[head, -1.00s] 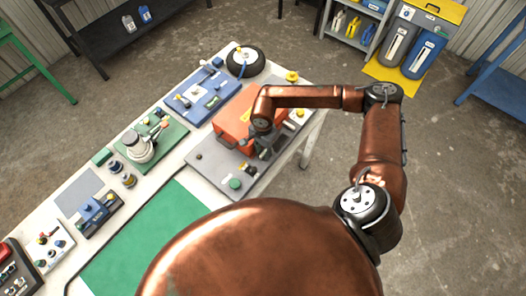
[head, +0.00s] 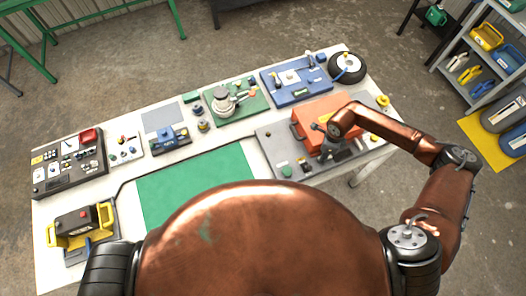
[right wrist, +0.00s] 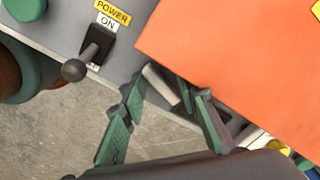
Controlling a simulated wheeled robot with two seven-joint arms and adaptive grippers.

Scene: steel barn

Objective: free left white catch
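An orange case (head: 322,113) sits on a grey panel (head: 270,150) at the right of the workbench; its orange surface fills the upper right of the right wrist view (right wrist: 235,60). A small whitish catch (right wrist: 162,85) shows at the case's edge. My right gripper (head: 330,142) is at the near side of the case. In the right wrist view its two green-padded fingers (right wrist: 165,100) are apart, with the catch between or just beyond their tips. Contact cannot be told. My left gripper is not in view.
A lever switch (right wrist: 88,55) marked POWER ON and a green button (right wrist: 25,8) are close to the right gripper. A blue panel (head: 296,82), a green panel (head: 250,103) and a black wheel (head: 347,68) stand behind. A green mat (head: 190,190) is clear.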

